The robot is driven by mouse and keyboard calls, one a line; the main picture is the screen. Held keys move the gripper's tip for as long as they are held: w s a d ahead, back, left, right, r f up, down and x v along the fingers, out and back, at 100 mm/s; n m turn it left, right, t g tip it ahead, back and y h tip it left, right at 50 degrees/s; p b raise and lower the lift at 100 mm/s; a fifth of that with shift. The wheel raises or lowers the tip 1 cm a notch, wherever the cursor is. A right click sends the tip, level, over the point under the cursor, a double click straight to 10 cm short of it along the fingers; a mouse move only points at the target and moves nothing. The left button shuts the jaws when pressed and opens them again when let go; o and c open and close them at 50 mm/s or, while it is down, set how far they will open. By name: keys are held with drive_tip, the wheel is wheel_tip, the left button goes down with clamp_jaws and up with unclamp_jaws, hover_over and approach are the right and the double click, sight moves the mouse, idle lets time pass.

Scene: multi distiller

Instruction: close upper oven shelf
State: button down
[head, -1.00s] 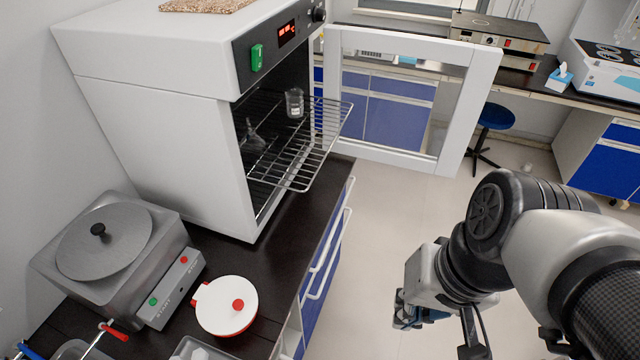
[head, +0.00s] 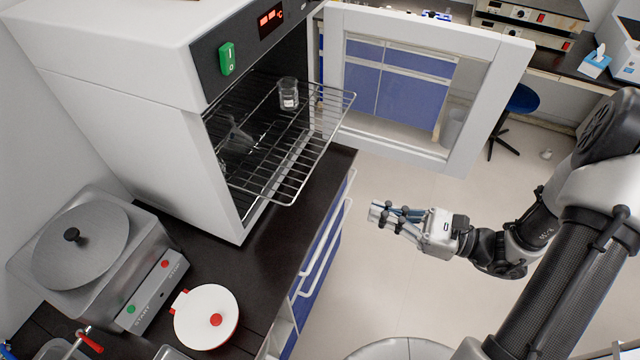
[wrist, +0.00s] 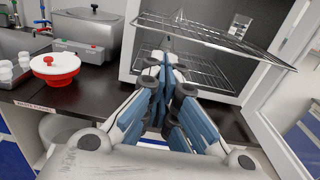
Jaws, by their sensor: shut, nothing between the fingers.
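The white oven (head: 120,100) stands on the dark bench with its glass door (head: 440,90) swung wide open to the right. The upper wire shelf (head: 290,160) sticks out of the oven's front and bears a small glass beaker (head: 288,93). Behind it inside is a glass flask (head: 237,138). The wrist view shows the upper shelf (wrist: 215,38) above a lower rack (wrist: 195,72) in the oven. My gripper (head: 376,211) is shut and empty, to the right of the bench's front edge, apart from the shelf and pointing left at the oven. It also shows in the wrist view (wrist: 165,62).
A grey water bath (head: 100,250) and a white-and-red round device (head: 207,318) stand on the bench left of the oven. The open door stands beyond my gripper. The floor (head: 390,290) between bench and arm is clear.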

sight(251, 165)
drive_tip(key=b+x, duration=0.2)
drive_tip(key=x, duration=1.2)
drive_tip(key=shift+w, duration=0.25)
drive_tip(key=shift+d, duration=0.1)
drive_tip(key=x, duration=1.6)
drive_tip(key=shift+w+a, duration=0.25)
drive_tip(key=shift+a, duration=0.05)
drive_tip(key=shift+d+r, duration=0.1)
